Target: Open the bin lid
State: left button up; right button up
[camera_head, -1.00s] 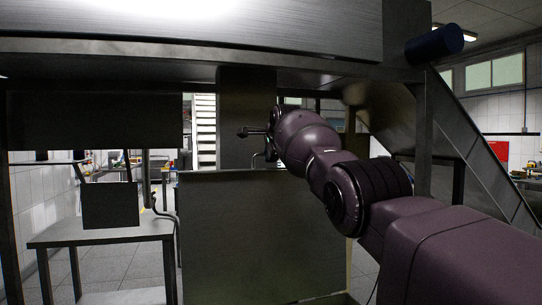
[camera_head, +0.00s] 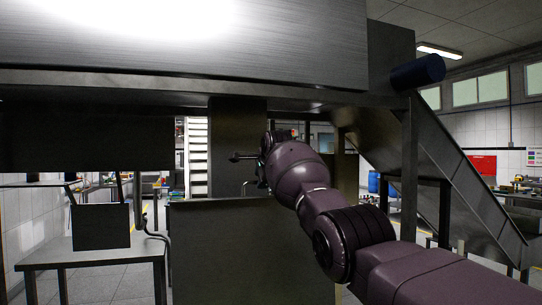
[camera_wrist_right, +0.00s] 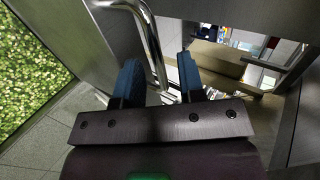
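A dark metal panel (camera_head: 225,245), which looks like the bin front or lid, stands below the machine in the head view. A curved metal handle shows just above its top edge. In the right wrist view, a bright bent tube handle (camera_wrist_right: 153,38) runs down from a grey panel (camera_wrist_right: 92,40) toward the gap between my fingers. My right gripper (camera_wrist_right: 160,80) is open, with two blue fingers apart. The handle seems to lie between or just beyond them; contact is not clear. In the head view, my right gripper (camera_head: 240,158) is small and partly hidden behind my wrist. My left gripper is not in view.
A large steel machine (camera_head: 180,45) spans the top, with a sloping chute (camera_head: 440,150) on the right. A metal table (camera_head: 85,252) stands at the left. A vertical post (camera_head: 237,140) is close behind my right gripper.

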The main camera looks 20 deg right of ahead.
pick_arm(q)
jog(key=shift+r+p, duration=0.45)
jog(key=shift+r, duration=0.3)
pick_arm(e)
jog(key=v, duration=0.8)
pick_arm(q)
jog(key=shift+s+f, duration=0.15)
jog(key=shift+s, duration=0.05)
pick_arm(e)
jog(key=shift+s, duration=0.1)
